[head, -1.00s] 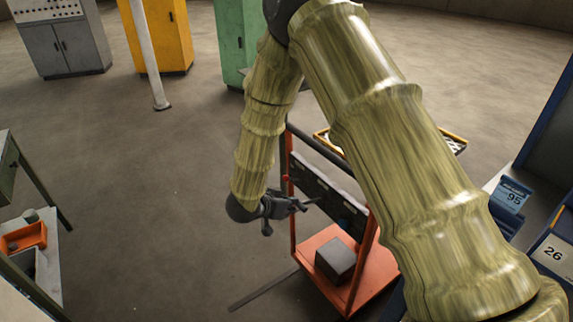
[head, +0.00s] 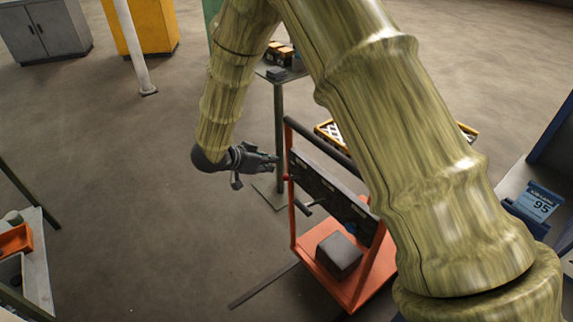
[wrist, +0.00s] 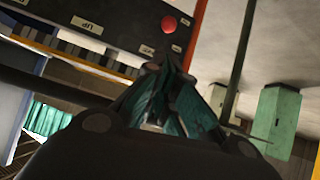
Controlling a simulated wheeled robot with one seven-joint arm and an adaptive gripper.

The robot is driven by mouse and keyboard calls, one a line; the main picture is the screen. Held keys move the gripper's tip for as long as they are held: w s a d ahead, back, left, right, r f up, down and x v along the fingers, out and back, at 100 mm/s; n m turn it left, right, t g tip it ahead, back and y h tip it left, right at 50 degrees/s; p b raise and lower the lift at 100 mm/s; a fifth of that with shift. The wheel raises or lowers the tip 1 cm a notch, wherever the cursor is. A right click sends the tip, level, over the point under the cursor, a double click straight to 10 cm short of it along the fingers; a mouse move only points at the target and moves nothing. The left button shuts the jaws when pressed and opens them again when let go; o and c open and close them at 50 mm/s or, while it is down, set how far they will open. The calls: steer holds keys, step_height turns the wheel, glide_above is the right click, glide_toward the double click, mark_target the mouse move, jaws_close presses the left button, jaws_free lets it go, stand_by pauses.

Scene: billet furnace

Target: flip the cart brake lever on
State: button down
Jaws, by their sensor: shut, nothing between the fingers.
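The orange cart (head: 341,283) stands right of my gripper, with a dark panel (head: 330,194) on its upright frame. A red knob (head: 286,178) sits at the panel's left end; it also shows in the wrist view (wrist: 169,24), beside small pale labels. A dark lever-like handle (head: 308,207) sticks out from the panel's lower front. I cannot tell surely which of these is the brake lever. My gripper (head: 276,163) is shut and empty, just left of the panel and slightly above the red knob, seemingly apart from it. In the wrist view its fingertips (wrist: 166,72) lie below the knob.
A grey block (head: 339,255) rests on the cart's lower deck. A post-legged stand (head: 279,130) with small items is behind my gripper. A tray (head: 327,130) shows behind the cart.

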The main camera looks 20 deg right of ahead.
steer(key=p+x, duration=0.2)
steer(key=x, duration=0.8)
steer(key=shift+f, duration=0.2)
steer(key=shift+d, duration=0.1)
